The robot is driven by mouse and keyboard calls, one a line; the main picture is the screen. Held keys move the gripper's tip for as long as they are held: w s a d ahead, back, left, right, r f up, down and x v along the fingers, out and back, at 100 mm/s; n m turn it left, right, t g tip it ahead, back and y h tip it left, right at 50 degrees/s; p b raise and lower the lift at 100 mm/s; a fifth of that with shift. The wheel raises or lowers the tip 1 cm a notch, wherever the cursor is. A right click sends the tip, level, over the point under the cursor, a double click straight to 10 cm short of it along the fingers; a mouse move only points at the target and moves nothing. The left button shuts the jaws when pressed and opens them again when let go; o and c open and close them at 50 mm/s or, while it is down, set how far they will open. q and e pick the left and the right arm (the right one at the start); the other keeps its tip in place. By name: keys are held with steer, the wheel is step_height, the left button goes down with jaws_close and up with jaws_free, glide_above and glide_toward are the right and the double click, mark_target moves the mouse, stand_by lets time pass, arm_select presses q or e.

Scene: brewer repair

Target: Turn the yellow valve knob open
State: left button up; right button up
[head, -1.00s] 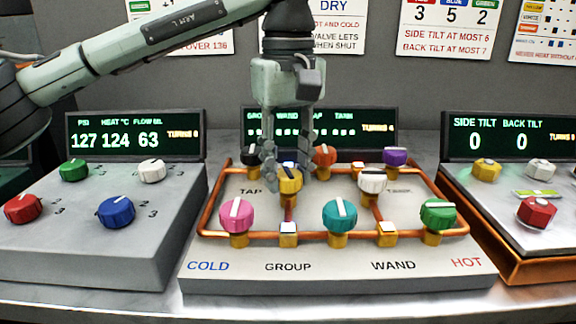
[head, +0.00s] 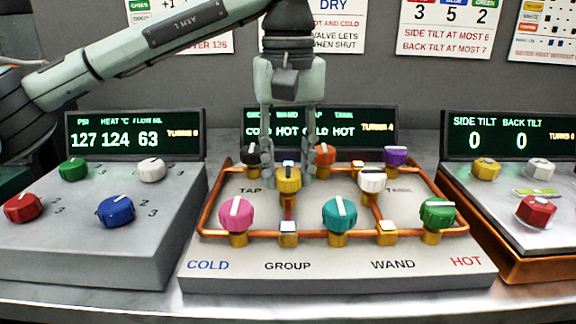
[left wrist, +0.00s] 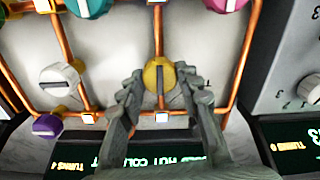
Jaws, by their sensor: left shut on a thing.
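The yellow valve knob (head: 289,182) stands on the copper pipe loop of the middle panel, between the TAP label and the white knob. My left gripper (head: 288,181) points down from above with one finger on each side of this knob, shut on it. In the left wrist view the yellow knob (left wrist: 158,78) sits between the fingertips, with a dark line across its face. How far the knob is turned is hard to read in the head view. My right gripper is not in view.
Close around are a black knob (head: 250,154), an orange knob (head: 325,155), a white knob (head: 372,180), a pink knob (head: 236,214) and a teal knob (head: 340,215). The middle display (head: 350,131) reads cold and hot words. Side panels stand left and right.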

mark_target(288, 172)
arm_select(q)
steer(key=o, duration=1.1)
steer(key=shift+o, duration=0.2)
steer(key=shift+r, duration=0.1)
step_height(288, 172, up, 12)
